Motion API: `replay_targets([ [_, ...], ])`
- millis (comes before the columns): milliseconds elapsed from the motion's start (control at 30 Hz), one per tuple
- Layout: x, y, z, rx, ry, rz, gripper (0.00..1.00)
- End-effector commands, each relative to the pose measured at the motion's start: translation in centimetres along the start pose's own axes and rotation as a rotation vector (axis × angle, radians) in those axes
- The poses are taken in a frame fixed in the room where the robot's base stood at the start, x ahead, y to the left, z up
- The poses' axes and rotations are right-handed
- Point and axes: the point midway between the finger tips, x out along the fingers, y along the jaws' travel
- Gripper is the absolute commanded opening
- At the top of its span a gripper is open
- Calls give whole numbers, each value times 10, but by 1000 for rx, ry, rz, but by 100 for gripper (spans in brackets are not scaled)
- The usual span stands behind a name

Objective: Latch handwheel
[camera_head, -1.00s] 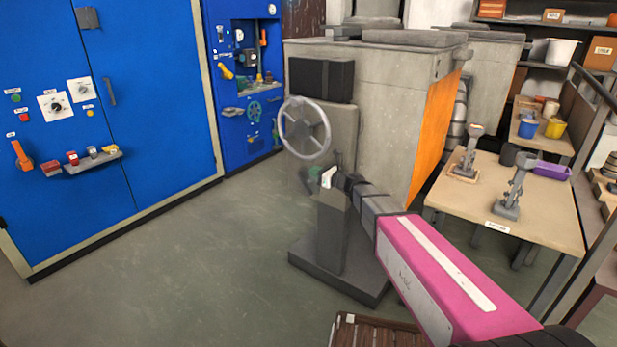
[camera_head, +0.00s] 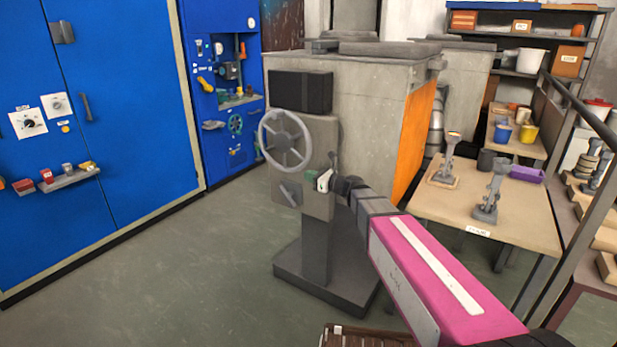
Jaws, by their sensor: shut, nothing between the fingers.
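The handwheel (camera_head: 285,140) is a grey spoked ring on the front of a grey pedestal (camera_head: 318,245) with a black box on top. A small grey lever (camera_head: 290,193) sits on the pedestal's face below the wheel. Another small upright lever (camera_head: 333,161) shows to the right of the wheel. My gripper (camera_head: 315,181) is shut and empty, at the end of my pink arm. It overlaps the pedestal, below and right of the wheel rim; whether it touches the pedestal or a lever I cannot tell.
A concrete furnace block with an orange side (camera_head: 414,138) stands behind the pedestal. A wooden table (camera_head: 525,215) with two grey stands is at right, beside a railing. Blue cabinets (camera_head: 125,110) line the left. The green floor at left is clear. A brown slatted object (camera_head: 365,337) lies in front.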

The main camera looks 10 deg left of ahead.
Motion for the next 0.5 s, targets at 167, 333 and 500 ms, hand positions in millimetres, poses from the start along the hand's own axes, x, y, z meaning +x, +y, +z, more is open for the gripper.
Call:
replay_targets([
  [167,-22,7,-22,-158,94,30,0],
  [333,-67,18,-64,-449,275,122,0],
  [500,-135,30,-119,-806,507,315,0],
])
